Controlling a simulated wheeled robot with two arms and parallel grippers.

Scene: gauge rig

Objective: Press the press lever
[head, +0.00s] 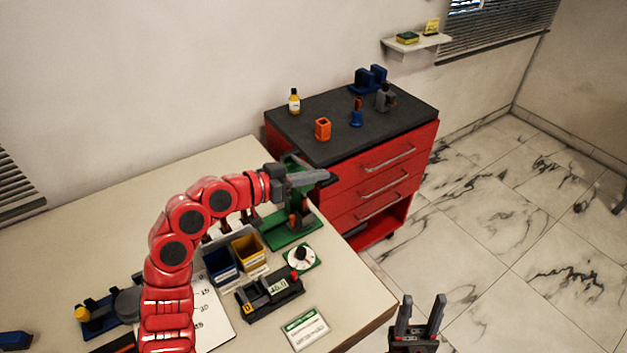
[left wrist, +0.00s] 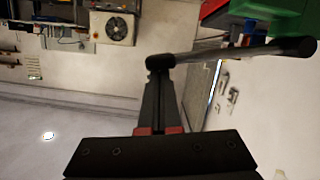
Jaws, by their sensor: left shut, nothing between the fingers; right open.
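The press stands at the table's right edge on a green base (head: 283,236). In the left wrist view the press lever (left wrist: 235,53) is a dark bar with a rounded end, running across the picture from a green part of the press (left wrist: 275,14). My left gripper (head: 332,178) is shut and empty, with its fingertips (left wrist: 160,75) close to the lever's rounded end. I cannot tell whether they touch. My right gripper (head: 422,300) is open and empty, beyond the table's right edge.
Blue (head: 220,264) and yellow (head: 249,250) bins, a white dial (head: 301,257) and a black gauge box (head: 270,296) stand on the table near the press. A red drawer cabinet (head: 378,175) stands behind. The marble floor at right is clear.

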